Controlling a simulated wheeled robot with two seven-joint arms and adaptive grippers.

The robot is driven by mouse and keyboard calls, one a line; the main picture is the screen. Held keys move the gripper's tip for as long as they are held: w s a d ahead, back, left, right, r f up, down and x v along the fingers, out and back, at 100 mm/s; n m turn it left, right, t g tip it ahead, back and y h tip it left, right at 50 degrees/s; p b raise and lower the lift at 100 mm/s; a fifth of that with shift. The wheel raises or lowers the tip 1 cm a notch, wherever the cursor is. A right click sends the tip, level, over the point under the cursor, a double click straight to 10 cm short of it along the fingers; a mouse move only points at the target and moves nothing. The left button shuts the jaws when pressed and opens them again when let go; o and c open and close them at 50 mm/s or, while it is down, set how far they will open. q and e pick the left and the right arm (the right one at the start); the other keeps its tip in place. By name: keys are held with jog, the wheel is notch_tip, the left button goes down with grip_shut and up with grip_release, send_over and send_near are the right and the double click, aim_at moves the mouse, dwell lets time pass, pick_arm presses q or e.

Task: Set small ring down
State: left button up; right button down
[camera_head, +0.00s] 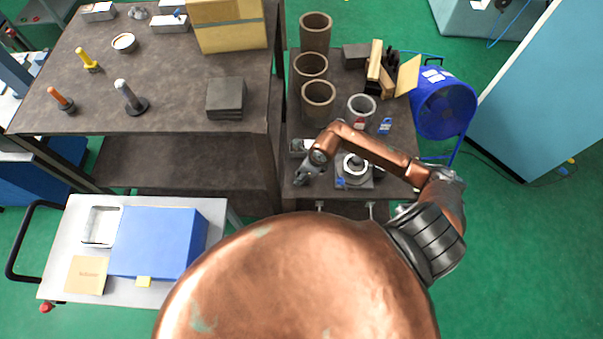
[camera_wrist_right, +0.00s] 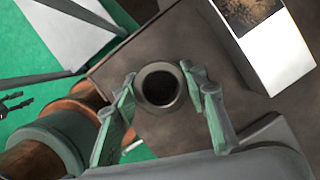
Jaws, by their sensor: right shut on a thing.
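The small ring (camera_wrist_right: 146,88) is a dark grey ring with a black hole, seen end-on in the wrist view. My right gripper (camera_wrist_right: 160,84) is shut on it, with one finger on each side. Brown bench top shows around it; I cannot tell whether the ring touches the bench. In the head view my right gripper (camera_head: 302,176) is over the front left part of the right-hand bench, and the ring cannot be made out there. My left gripper is not in view.
The chuck (camera_head: 367,183) sits just right of my gripper, under my forearm. Several brown cylinders (camera_head: 318,101) stand farther back. The bench's left edge is near.

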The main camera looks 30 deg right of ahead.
jog(key=c, duration=1.2)
grip_release()
jog(key=b+v, duration=0.1)
jog(key=v, duration=1.1)
jog(key=shift+r, duration=0.1)
